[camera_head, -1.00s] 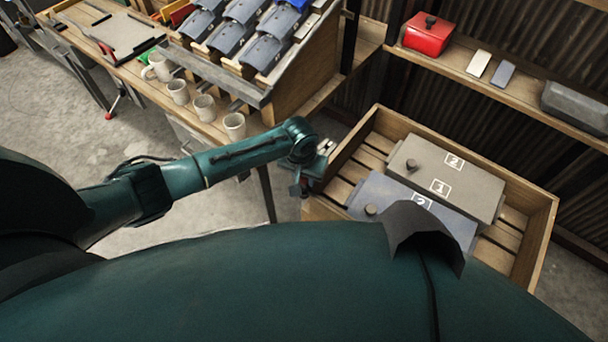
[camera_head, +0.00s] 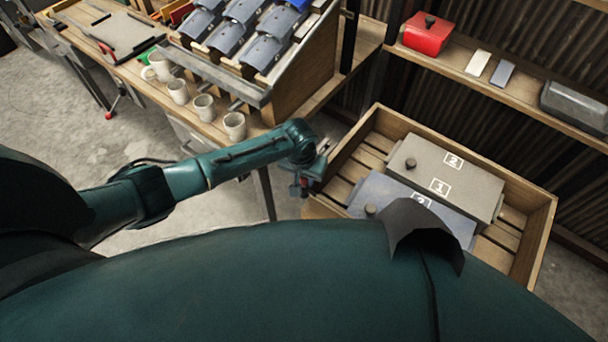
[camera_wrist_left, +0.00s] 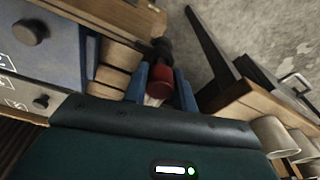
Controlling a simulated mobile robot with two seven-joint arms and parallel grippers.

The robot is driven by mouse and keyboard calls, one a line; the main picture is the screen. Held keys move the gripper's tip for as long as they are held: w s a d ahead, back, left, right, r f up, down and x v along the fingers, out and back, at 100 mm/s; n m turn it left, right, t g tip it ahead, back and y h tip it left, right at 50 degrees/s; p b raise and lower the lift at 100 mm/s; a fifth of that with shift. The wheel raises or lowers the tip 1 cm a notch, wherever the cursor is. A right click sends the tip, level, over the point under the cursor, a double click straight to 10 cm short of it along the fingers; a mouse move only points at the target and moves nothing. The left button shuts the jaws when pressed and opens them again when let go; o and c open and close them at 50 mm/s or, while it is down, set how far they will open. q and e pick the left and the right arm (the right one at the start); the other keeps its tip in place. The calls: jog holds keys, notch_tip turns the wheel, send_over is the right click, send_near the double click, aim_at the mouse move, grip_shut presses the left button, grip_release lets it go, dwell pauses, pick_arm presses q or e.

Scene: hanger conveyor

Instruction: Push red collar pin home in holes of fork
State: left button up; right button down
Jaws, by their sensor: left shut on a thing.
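My left gripper (camera_head: 304,178) is beside the left corner of a wooden crate in the head view. In the left wrist view, its two blue fingers (camera_wrist_left: 162,92) are shut around the red collar pin (camera_wrist_left: 161,68). The pin shows a red collar between the fingertips and a dark end beyond them. In the head view, only a small spot of red shows at the gripper. I cannot make out the fork or its holes in either view, so I cannot tell how the pin sits relative to them. My right gripper is not in view.
The wooden crate (camera_head: 545,222) holds grey and blue-grey boxes with knobs and number labels. A bench (camera_head: 125,68) with several mugs (camera_head: 204,106) and a sloped bin rack stands at the left. A shelf (camera_head: 520,88) with a red box (camera_head: 427,36) runs behind.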

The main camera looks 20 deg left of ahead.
pick_arm(q)
jog(key=shift+f, duration=0.4)
dwell(1.0)
jog(key=shift+f, duration=0.25)
dwell(0.9)
